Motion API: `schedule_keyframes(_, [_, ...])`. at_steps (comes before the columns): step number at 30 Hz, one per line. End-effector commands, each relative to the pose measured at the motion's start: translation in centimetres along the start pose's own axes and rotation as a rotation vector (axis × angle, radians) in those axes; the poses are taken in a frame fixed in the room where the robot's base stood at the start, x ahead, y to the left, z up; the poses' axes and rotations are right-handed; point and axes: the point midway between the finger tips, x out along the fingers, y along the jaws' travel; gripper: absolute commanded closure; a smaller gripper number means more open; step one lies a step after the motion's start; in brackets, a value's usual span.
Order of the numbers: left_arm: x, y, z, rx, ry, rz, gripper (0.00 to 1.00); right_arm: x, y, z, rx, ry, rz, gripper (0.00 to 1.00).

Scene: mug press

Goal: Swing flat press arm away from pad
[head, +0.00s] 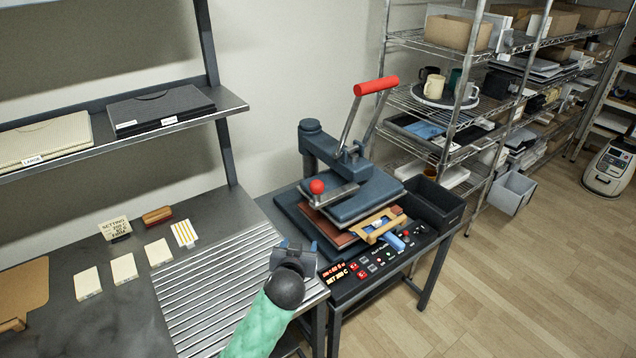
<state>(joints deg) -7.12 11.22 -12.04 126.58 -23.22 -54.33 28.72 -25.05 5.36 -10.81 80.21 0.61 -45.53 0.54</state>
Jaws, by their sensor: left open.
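The flat press (350,195) stands on a dark stand right of the workbench. Its blue-grey upper plate (368,197) sits over the dark lower pad (292,203). A lever with a red grip (376,86) rises tilted above the plate. A small red knob (316,187) sits at the plate's left front on a metal bar. My left gripper (290,247) is open in front of and below the knob, beside the press's front left corner and apart from the knob. My right gripper is not in view.
A control panel with lit displays (337,273) runs along the press's front. A wooden frame piece (380,225) lies at the plate's front edge. A black bin (433,203) stands at its right. A ribbed metal rack (215,296) covers the bench at left.

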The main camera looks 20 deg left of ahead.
Motion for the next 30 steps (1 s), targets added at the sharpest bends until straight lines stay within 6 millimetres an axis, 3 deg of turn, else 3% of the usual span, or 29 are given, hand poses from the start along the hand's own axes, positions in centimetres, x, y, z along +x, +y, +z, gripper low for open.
schedule_keyframes(1, [1.3, 0.3, -2.4, -0.008, 0.068, 0.002, 0.41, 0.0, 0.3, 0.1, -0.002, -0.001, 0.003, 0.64])
schedule_keyframes(3, [2.6, 0.8, -5.2, -0.021, 0.152, 0.01, 0.41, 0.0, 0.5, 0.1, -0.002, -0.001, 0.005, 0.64])
schedule_keyframes(9, [4.7, 1.9, -10.6, -0.039, 0.31, 0.039, 0.41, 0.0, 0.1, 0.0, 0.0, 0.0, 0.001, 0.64])
schedule_keyframes(17, [5.8, 2.2, -12.4, -0.043, 0.351, 0.048, 0.41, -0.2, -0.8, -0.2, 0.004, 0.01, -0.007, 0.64])
schedule_keyframes(30, [10.7, 2.4, -14.2, -0.042, 0.349, 0.048, 0.41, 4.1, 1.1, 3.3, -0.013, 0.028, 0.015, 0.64])
